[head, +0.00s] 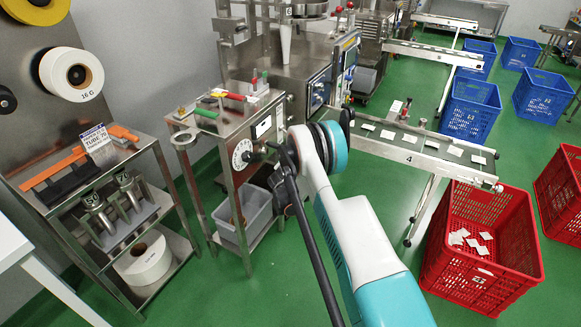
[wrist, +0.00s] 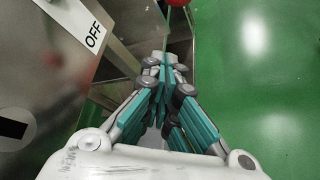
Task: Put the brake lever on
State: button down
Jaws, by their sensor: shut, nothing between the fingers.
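My gripper (wrist: 166,66) shows in the wrist view with its teal and grey fingers together and nothing between them. A red rounded part (wrist: 178,2), perhaps the knob of the brake lever, is cut off by the top edge, beyond the fingertips and apart from them. A metal panel (wrist: 45,85) with an OFF label (wrist: 93,37) and a black slot lies left of the fingers. In the head view my arm reaches to the metal cabinet (head: 221,150) of the packing machine, and my fingers cannot be made out. I cannot identify the brake lever's position for certain.
Small red, green and yellow handles (head: 234,96) sit on the cabinet top. A grey bin (head: 242,216) stands low in it. A conveyor (head: 425,154) with teabags and a red crate (head: 500,268) are at right. A steel rack (head: 178,205) is at left. Green floor lies between.

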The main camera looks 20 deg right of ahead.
jog(key=shift+w+d+r+b, duration=0.25)
jog(key=shift+d+b, duration=0.15)
jog(key=shift+d, duration=0.25)
jog(key=shift+w+d+r+b, duration=0.3)
jog(key=shift+d+b, duration=0.15)
jog(key=shift+d, duration=0.2)
jog(key=shift+w+d+r+b, duration=0.25)
jog(key=shift+d+b, duration=0.15)
jog(key=shift+d, duration=0.25)
